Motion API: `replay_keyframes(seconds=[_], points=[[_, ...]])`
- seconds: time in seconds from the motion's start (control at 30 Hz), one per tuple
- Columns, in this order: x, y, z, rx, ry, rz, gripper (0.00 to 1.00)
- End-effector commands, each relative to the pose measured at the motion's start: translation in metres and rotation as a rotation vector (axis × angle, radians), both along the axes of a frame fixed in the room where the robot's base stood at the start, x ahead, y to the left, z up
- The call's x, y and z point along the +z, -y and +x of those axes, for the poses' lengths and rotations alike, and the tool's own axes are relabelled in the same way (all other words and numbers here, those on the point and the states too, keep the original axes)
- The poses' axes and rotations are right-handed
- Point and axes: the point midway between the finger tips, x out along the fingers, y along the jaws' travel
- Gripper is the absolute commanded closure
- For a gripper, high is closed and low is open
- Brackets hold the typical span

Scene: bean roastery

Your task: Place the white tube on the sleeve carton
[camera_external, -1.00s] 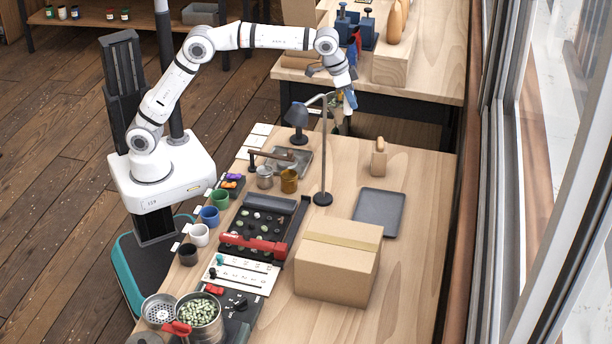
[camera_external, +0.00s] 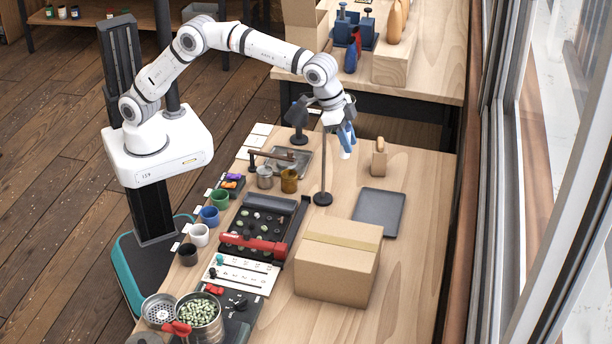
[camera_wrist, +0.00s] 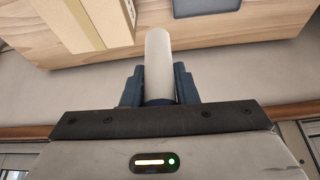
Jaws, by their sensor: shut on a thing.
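My gripper (camera_external: 343,139) is in the air over the bench, behind the standing lamp pole, pointing down. In the wrist view its dark blue fingers (camera_wrist: 159,85) are shut on the white tube (camera_wrist: 159,58), one on each side. The tube's white end also shows below the fingers in the external view (camera_external: 346,153); its other end is hidden by the gripper. The sleeve carton appears to be the closed brown cardboard box (camera_external: 335,268) with a tan tape band, on the front part of the bench. It shows at upper left in the wrist view (camera_wrist: 80,22), apart from the tube.
A desk lamp with a thin pole (camera_external: 323,170) stands between the gripper and the carton. A grey tray (camera_external: 379,211) lies behind the carton; a wooden block (camera_external: 379,158) is farther back. Cups, a red-handled tool (camera_external: 254,244) and panels fill the bench's left side.

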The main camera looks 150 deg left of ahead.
Motion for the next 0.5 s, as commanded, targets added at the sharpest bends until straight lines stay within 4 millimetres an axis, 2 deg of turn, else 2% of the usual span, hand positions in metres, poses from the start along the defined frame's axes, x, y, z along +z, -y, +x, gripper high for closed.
replay_keyframes(seconds=[0.03,0.2,0.47,0.5], points=[[0.01,0.023,0.018,-0.035,-0.002,-0.002,0.95],[0.005,0.073,0.053,-0.109,-0.003,0.0,0.95],[0.001,0.12,0.08,-0.171,-0.001,-0.001,0.95],[-0.014,0.116,0.078,-0.165,-0.004,-0.002,0.95]])
